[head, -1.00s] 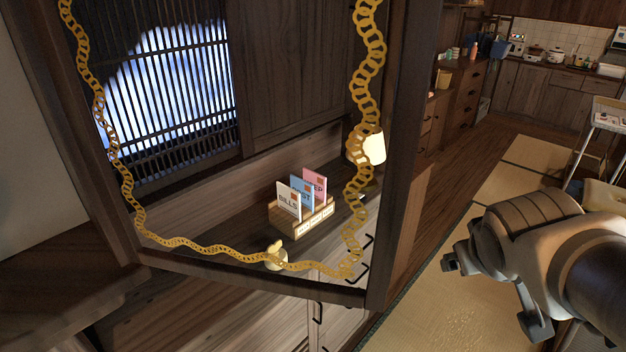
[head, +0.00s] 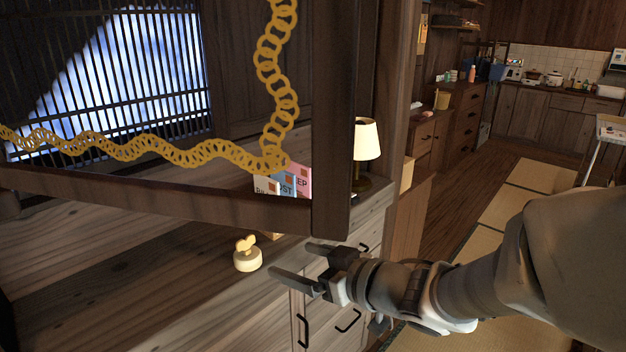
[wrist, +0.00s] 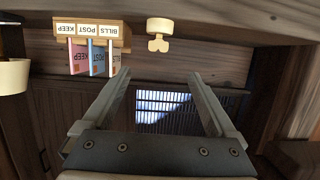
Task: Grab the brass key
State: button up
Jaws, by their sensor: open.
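The brass key (head: 247,246) is a pale gold bow-shaped piece standing on a round base, on the wooden cabinet top left of my gripper. In the wrist view the key (wrist: 158,42) shows upside down near the top, beyond my fingertips and roughly centred between them. My gripper (head: 295,260) is open and empty, at the cabinet's front edge just right of the key and apart from it. Both fingers of my gripper (wrist: 157,78) show in the wrist view with nothing between them.
A dark wooden frame (head: 180,203) hung with a gold ring chain (head: 150,151) crosses in front of the cabinet. Behind it is a letter rack (wrist: 93,30) with pink, blue and white cards labelled KEEP, POST and BILLS. A lamp (head: 366,140) stands right of the cards.

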jog(key=p, duration=0.2)
jog(key=b, duration=0.3)
send_near(246, 241)
jog(key=x, duration=0.4)
jog(key=shift+a+f, duration=0.1)
jog(key=shift+f, duration=0.25)
jog(key=shift+r+b+x, duration=0.15)
jog(key=shift+b+x, duration=0.1)
jog(key=shift+x, duration=1.3)
jog(key=shift+r+b+x, duration=0.1)
jog(key=shift+b+x, duration=0.15)
jog(key=shift+x, duration=1.25)
jog(key=shift+w, duration=0.1)
jog(key=c, duration=1.4)
